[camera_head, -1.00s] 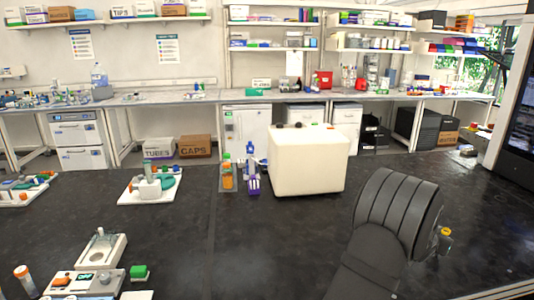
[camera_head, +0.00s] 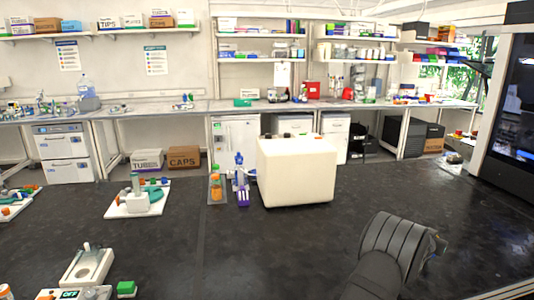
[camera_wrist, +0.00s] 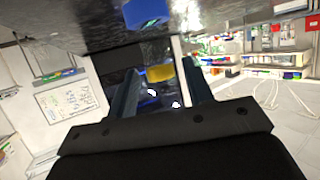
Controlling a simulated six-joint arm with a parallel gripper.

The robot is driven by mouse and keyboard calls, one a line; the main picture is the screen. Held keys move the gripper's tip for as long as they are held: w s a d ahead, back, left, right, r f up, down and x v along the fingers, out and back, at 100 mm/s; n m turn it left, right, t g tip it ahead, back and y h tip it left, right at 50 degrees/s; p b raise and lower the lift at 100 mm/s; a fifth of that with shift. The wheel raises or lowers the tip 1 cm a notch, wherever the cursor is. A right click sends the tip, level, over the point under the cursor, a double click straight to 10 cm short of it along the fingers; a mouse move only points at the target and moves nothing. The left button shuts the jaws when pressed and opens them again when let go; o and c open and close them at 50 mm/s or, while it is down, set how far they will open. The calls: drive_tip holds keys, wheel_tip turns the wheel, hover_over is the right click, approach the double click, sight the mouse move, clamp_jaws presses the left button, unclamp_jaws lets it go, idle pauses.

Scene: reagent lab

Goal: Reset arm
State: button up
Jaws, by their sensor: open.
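My arm (camera_head: 392,252) shows at the lower right of the head view, over the black bench, with its rounded grey segment toward the camera. My gripper is largely hidden behind it there. In the wrist view my gripper (camera_wrist: 160,88) shows two dark fingers spread apart, with nothing visibly held between them. A yellow item (camera_wrist: 160,73) and some blurred blue and white shapes show in the gap beyond the fingers; I cannot tell what they are. A blue block (camera_wrist: 147,12) shows near the top edge of the wrist view.
A large white box (camera_head: 296,172) stands mid-bench. Orange-filled tubes (camera_head: 215,188) and a blue-purple device (camera_head: 240,183) stand left of it. A white tray (camera_head: 122,209) and a small device (camera_head: 85,265) are further left. A dark screen (camera_head: 515,110) stands right. Bench right of the box is mostly clear.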

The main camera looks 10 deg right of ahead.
drive_tip(key=shift+a, duration=0.1)
idle(0.5)
drive_tip(key=v, duration=1.2)
drive_tip(key=x, duration=1.2)
drive_tip(key=shift+d+f, duration=0.2)
drive_tip(key=shift+f, duration=0.05)
drive_tip(key=shift+r, duration=2.75)
drive_tip(key=shift+s+a, duration=3.2)
drive_tip(key=shift+a, duration=2.1)
drive_tip(key=shift+w+a+f, duration=0.2)
drive_tip(key=shift+w+f, duration=0.5)
drive_tip(key=shift+w, duration=0.25)
drive_tip(key=shift+w+a+f, duration=0.15)
drive_tip(key=shift+w+f, duration=0.55)
drive_tip(key=shift+w, duration=0.2)
